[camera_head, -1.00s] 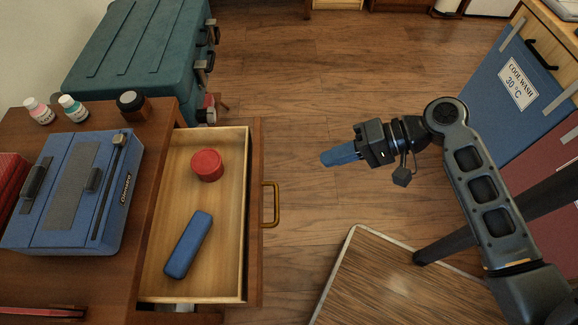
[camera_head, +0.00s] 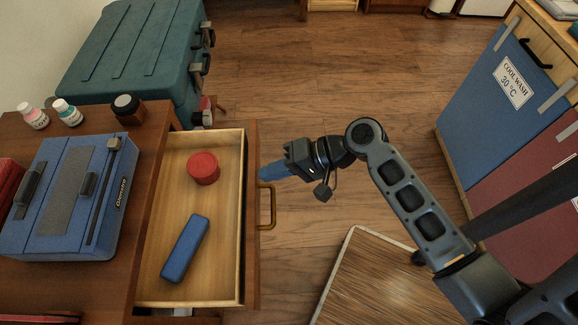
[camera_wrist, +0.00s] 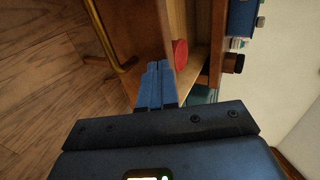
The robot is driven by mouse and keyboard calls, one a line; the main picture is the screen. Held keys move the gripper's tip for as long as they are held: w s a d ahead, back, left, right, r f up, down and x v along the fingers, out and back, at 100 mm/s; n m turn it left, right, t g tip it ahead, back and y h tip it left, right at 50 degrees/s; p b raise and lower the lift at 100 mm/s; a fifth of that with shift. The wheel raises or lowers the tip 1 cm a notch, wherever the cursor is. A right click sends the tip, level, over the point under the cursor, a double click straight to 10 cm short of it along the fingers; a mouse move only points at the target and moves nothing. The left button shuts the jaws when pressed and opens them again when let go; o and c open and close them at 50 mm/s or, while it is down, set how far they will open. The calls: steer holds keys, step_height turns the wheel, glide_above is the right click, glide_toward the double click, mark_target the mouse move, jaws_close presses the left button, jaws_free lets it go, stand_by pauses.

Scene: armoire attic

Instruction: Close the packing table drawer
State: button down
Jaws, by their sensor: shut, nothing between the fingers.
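The packing table drawer (camera_head: 228,285) is pulled out from the wooden table (camera_head: 150,135). A red round tin (camera_head: 203,168) and a blue oblong case (camera_head: 185,248) lie in it. A brass handle (camera_head: 271,206) is on its front panel; it also shows in the wrist view (camera_wrist: 104,36). My gripper (camera_head: 262,174) is shut and empty, its blue fingers pointing at the drawer front, just above the handle in the picture. In the wrist view the fingertips (camera_wrist: 158,66) are close to the front panel (camera_wrist: 140,35). I cannot tell whether they touch it.
A blue box (camera_head: 75,195), two small bottles and a brown jar (camera_head: 127,106) stand on the table. A teal chest (camera_head: 135,55) stands behind. The floor between is clear.

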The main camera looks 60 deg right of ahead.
steer(key=shift+w+a, duration=0.15)
steer(key=shift+w, duration=0.05)
stand_by(0.3)
steer(key=w+a+p, duration=0.1)
steer(key=w+a, duration=0.3)
steer(key=w, duration=0.3)
steer(key=w+a+p, duration=0.2)
steer(key=w+a, duration=0.3)
steer(key=w, duration=0.3)
steer(key=shift+w+p, duration=0.25)
steer(key=shift+p, duration=0.05)
steer(key=shift+s+d, duration=0.1)
